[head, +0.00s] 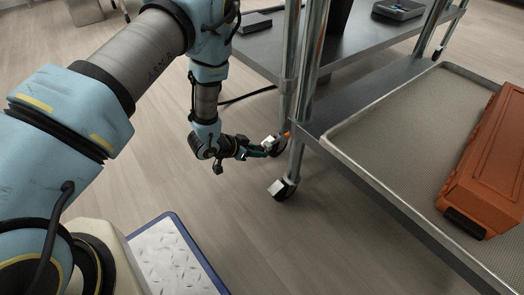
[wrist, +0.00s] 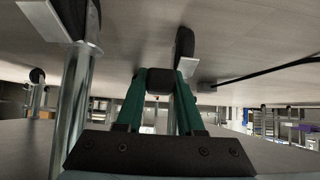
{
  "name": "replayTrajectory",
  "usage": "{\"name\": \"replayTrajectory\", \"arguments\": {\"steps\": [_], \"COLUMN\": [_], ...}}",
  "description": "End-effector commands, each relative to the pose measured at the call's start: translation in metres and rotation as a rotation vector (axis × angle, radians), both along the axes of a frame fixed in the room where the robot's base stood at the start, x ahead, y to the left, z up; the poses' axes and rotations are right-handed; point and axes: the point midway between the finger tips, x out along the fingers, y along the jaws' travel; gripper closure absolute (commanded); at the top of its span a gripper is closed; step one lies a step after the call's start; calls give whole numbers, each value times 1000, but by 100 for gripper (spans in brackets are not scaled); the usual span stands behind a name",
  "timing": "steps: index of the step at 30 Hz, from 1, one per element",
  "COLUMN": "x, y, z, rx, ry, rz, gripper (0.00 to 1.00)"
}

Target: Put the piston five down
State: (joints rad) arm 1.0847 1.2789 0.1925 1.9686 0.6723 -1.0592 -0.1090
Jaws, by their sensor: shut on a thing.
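In the head view the piece is too small and too close to the rack leg to make out clearly.
A metal rack on casters (head: 283,188) stands just right of my gripper. Its lower shelf holds a tray (head: 372,128) with an orange case (head: 490,165). A second shelf with dark items stands behind. Open wooden floor (head: 260,240) lies below and in front.

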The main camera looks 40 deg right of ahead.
Motion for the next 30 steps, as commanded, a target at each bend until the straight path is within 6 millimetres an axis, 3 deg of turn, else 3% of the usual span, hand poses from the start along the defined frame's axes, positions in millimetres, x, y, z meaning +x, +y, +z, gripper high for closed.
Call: {"name": "replayTrajectory", "arguments": {"steps": [15,30], "x": [20,21], "y": [-37,-37], "z": [-30,-36], "rx": [0,-1], "ry": [-2,-1], "rz": [-2,-1], "gripper": [100,100]}}
